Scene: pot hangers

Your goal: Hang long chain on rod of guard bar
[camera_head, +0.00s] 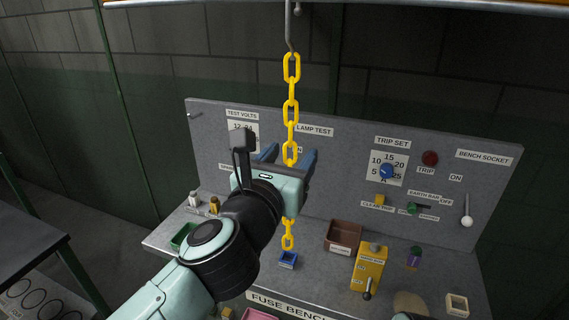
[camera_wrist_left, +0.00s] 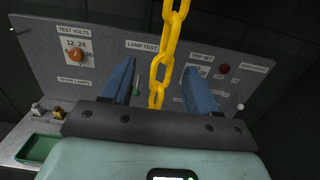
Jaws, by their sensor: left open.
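The long yellow chain (camera_head: 291,108) hangs straight down from a grey hook (camera_head: 290,25) under an overhead bar. Its lower end shows below my left gripper, above the bench. My left gripper (camera_head: 291,158) is in front of the chain, with its blue fingers apart. In the left wrist view the chain (camera_wrist_left: 164,60) hangs between the two open fingers (camera_wrist_left: 157,85), with clear gaps on both sides. Part of the chain is hidden behind the gripper in the head view. I cannot tell which part is the guard bar's rod.
A grey bench panel (camera_head: 340,145) with labels, dials and a red lamp (camera_head: 430,158) stands behind the chain. A dark table (camera_head: 35,235) stands at left.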

